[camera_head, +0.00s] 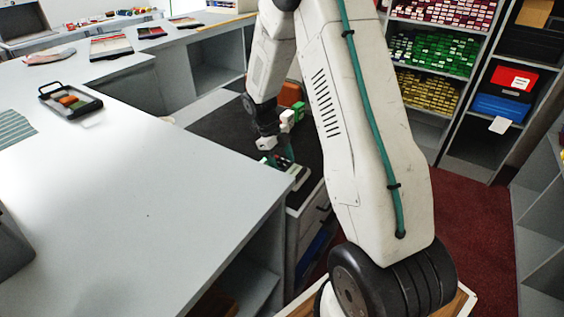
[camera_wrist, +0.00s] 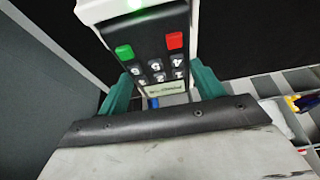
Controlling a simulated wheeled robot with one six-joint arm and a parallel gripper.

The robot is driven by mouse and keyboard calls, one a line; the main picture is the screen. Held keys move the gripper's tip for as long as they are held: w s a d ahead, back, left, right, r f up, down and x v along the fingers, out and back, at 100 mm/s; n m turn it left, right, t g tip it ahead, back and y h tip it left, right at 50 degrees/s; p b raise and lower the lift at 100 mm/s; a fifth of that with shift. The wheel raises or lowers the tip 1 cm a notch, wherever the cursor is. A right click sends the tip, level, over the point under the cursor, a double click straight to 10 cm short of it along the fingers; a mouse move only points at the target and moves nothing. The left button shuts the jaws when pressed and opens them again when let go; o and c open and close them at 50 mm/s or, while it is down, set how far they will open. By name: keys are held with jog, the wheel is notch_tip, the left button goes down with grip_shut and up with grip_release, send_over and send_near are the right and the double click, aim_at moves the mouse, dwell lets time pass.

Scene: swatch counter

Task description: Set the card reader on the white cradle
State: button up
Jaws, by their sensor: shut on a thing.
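The card reader (camera_wrist: 155,55) is dark, with a green key, a red key, number keys and a small display in the wrist view. My gripper (camera_wrist: 160,95) is shut on it, with one teal finger on each side. In the head view my gripper (camera_head: 278,158) is low beside the near counter's corner, and the reader is too small there to make out clearly. A white part (camera_wrist: 93,10) with a green glow shows at the reader's far end and side. I cannot tell whether it is the white cradle or the reader's own casing.
The near counter (camera_head: 130,190) is broad and mostly bare, with a black tray (camera_head: 70,112) at its back left. A dark surface (camera_head: 225,122) lies behind my gripper. Compartments with loose items (camera_wrist: 300,108) show at right in the wrist view. Stocked shelves (camera_head: 435,50) stand behind.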

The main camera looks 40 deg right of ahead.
jog(key=o, duration=1.3)
jog(key=shift+f, duration=0.1)
jog(key=v, duration=1.1)
jog(key=s+a+r+n+t, duration=0.2)
jog(key=s+a+r+n, duration=0.35)
jog(key=r+n, duration=0.4)
jog(key=s+a+r+n+t, duration=0.1)
jog(key=s+a+r+n, duration=0.1)
jog(key=s+n, duration=0.5)
jog(key=s+a+r+n+t+y, duration=0.1)
jog(key=s+a+n, duration=0.3)
jog(key=s+n, duration=0.4)
jog(key=s+a+r+n+t, duration=0.1)
jog(key=s+a+r+n, duration=0.3)
jog(key=s+n, duration=0.3)
jog(key=shift+s+r+n+t+y, duration=0.1)
jog(key=shift+s+n+t+y, duration=0.25)
jog(key=shift+s, duration=1.65)
